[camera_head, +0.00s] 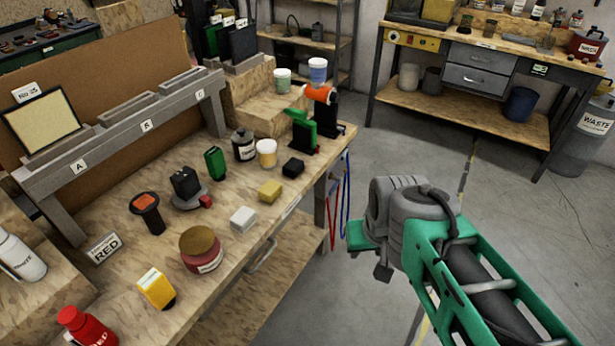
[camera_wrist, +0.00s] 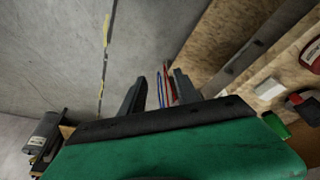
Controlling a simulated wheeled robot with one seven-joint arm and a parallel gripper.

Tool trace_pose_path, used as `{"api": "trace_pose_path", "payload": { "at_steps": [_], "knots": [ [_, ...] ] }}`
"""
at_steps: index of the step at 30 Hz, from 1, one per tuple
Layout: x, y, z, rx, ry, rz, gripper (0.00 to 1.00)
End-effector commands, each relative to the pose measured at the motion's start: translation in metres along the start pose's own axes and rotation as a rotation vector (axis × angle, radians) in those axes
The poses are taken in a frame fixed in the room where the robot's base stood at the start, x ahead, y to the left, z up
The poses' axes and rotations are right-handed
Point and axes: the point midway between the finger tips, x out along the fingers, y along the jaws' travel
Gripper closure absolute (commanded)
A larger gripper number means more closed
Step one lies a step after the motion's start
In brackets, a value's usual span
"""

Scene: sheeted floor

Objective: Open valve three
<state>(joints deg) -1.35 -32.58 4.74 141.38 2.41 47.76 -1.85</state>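I cannot make out a valve, or one marked three, in either view. My gripper's two dark fingers show in the wrist view (camera_wrist: 160,88), spread apart with an empty gap between them. Beyond the gap, well away from the fingers, red and blue lines (camera_wrist: 164,88) hang by the workbench. In the head view these red and blue lines (camera_head: 345,200) hang at the bench's right end. My green and grey arm is right of the bench over the floor; the fingertips are not clear in that view.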

Motion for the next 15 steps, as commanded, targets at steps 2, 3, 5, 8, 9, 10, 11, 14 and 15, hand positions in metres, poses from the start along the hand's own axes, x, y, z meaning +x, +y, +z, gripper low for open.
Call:
{"api": "trace_pose_path", "payload": {
  "at_steps": [2,3,5,8,9,10,11,14,15],
  "knots": [
    [0.05,0.01,-0.024,-0.036,0.066,0.054,0.62],
    [0.078,0.019,-0.045,-0.07,0.123,0.104,0.62],
    [0.124,0.035,-0.081,-0.153,0.222,0.21,0.62],
    [0.195,0.054,-0.144,-0.374,0.401,0.449,0.62],
    [0.218,0.054,-0.167,-0.483,0.467,0.552,0.62],
    [0.232,0.052,-0.181,-0.569,0.514,0.629,0.62],
    [0.245,0.047,-0.194,-0.657,0.557,0.704,0.62],
    [0.274,0.019,-0.222,-0.924,0.676,0.91,0.62],
    [0.279,0.008,-0.228,-1.004,0.709,0.969,0.62]
  ]
}}
